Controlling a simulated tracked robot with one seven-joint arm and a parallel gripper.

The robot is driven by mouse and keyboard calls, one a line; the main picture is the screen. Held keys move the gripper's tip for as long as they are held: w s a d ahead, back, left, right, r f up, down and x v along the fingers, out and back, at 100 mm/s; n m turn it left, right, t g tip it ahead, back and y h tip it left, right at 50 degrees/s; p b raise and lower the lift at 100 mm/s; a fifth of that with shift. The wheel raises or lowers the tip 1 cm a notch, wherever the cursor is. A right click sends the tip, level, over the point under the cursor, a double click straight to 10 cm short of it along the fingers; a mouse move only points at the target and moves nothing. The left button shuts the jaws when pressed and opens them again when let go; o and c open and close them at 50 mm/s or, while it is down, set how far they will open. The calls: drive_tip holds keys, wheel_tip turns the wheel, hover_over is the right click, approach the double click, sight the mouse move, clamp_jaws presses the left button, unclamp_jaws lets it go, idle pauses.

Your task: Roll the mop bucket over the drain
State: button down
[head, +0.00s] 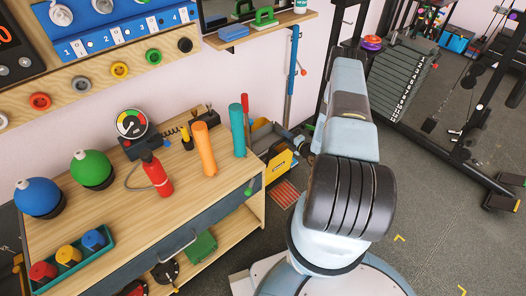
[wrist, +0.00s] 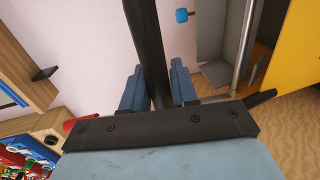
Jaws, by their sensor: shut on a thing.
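The mop bucket (head: 281,164) is yellow with a grey inside and stands on the floor by the wall, just past the bench's right end. Its yellow side (wrist: 292,45) fills the right of the wrist view. The drain (head: 285,193) is an orange-red grate in the floor, on the near side of the bucket and apart from it. In the wrist view my gripper (wrist: 158,92) has its blue fingers shut around a dark upright bar (wrist: 148,40), which looks like the bucket's handle. Where bar and bucket join is hidden. In the head view my arm hides the gripper.
A wooden bench (head: 150,215) with bottles, a gauge and coloured balls runs along the left, close to the drain. A weight machine (head: 405,80) stands at the back right.

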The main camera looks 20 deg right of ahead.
drive_tip(key=shift+s, duration=0.1)
drive_tip(key=f+v, duration=0.1)
drive_tip(key=v, duration=0.6)
drive_tip(key=shift+s+d, duration=0.2)
drive_tip(key=shift+s, duration=0.25)
idle(0.7)
drive_tip(key=shift+s+f, duration=0.1)
idle(0.4)
drive_tip(key=f+v, duration=0.1)
drive_tip(key=v, duration=0.6)
drive_tip(key=shift+s+d, duration=0.15)
drive_tip(key=shift+s, duration=0.25)
idle(0.6)
drive_tip(key=shift+s, duration=0.15)
idle(0.4)
drive_tip(key=f+v, duration=0.1)
drive_tip(key=v, duration=0.6)
drive_tip(key=shift+s+d, duration=0.15)
drive_tip(key=shift+s, duration=0.2)
idle(0.7)
idle(0.4)
